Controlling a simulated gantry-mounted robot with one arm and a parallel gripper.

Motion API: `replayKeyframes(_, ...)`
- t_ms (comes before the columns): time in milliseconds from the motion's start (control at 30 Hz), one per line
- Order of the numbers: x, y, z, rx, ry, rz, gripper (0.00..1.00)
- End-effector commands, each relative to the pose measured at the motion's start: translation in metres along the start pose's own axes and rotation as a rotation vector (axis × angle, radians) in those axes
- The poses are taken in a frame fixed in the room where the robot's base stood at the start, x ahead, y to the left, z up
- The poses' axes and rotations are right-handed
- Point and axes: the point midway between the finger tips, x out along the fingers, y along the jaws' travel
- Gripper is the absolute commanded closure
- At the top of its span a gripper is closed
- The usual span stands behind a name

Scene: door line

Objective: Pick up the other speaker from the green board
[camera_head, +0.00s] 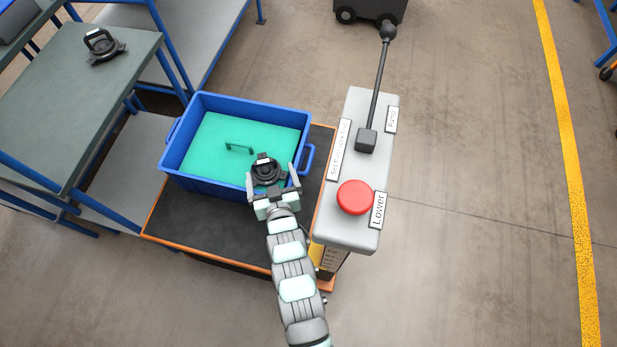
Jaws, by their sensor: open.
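A black round speaker (265,170) with a raised handle-like part sits near the front right corner of the green board (205,150). The board lies inside a blue crate (207,186) and has its own small dark green handle. My gripper (273,178) is open, with one finger on each side of this speaker in the picture. I cannot tell whether the fingers touch it or how high they are above the board. A second similar speaker (103,46) stands on the grey-green bench (60,110) at the upper left.
The crate stands on a dark cart top (200,225) with orange edges. Close to the right of my gripper is a grey control box (345,230) with a red button (355,197) and a tall lever (380,80). Open floor with a yellow line (570,150) lies further right.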

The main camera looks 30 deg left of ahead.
Motion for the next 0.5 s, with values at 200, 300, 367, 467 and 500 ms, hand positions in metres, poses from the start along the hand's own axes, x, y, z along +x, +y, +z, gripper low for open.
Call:
replayKeyframes(200,0.012,-0.010,0.012,-0.008,-0.041,-0.023,0.04)
replayKeyframes(300,0.026,-0.010,0.014,-0.008,-0.041,-0.022,0.04)
replayKeyframes(367,0.036,-0.011,0.013,-0.008,-0.038,-0.022,0.04)
replayKeyframes(467,0.050,-0.011,0.013,-0.007,-0.037,-0.022,0.04)
replayKeyframes(500,0.054,-0.011,0.013,-0.006,-0.039,-0.022,0.04)
